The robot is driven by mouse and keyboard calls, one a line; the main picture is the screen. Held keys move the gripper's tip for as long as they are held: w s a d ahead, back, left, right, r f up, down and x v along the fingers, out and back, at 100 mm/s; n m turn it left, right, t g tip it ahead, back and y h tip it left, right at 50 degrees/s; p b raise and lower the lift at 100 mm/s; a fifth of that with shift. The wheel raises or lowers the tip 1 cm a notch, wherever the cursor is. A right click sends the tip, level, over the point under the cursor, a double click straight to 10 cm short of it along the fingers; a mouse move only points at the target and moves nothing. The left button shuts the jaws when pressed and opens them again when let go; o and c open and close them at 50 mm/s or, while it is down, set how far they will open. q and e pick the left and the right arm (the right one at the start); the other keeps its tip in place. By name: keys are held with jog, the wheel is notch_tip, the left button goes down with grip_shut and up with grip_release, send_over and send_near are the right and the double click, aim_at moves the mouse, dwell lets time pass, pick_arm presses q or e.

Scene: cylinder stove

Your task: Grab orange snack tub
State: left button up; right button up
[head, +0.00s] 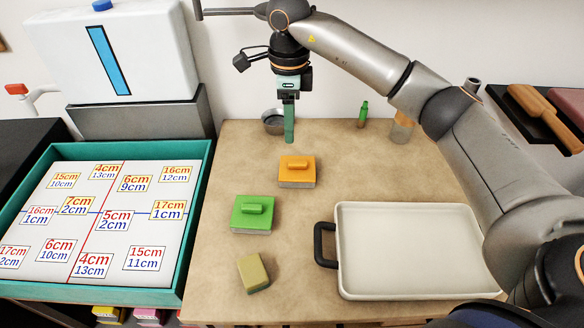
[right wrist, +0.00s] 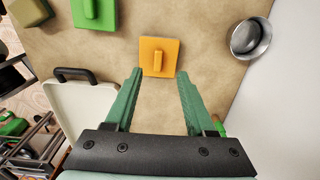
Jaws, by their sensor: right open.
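The orange snack tub (head: 297,164) is a low square block with an orange top, a raised grip and a grey lower part. It rests on the brown table, behind the green block. In the right wrist view the orange tub (right wrist: 159,56) lies just beyond the fingertips, roughly centred between them. My right gripper (head: 289,138) points down above the table, apart from the tub; its green fingers (right wrist: 160,73) are spread with nothing between them. My left gripper is not in view.
A green block (head: 252,215) and an olive sponge-like block (head: 253,274) lie in front of the tub. A cream pan (head: 415,250) with a dark handle is at right. A metal bowl (head: 272,122) and green bottle (head: 363,114) stand at the back. A teal-rimmed tray (head: 197,215) is left.

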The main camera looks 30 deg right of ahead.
aim_at(290, 163)
notch_tip(290, 163, down, 10)
jog(key=shift+s, duration=0.1)
dwell(0.4)
grip_shut()
dwell(0.3)
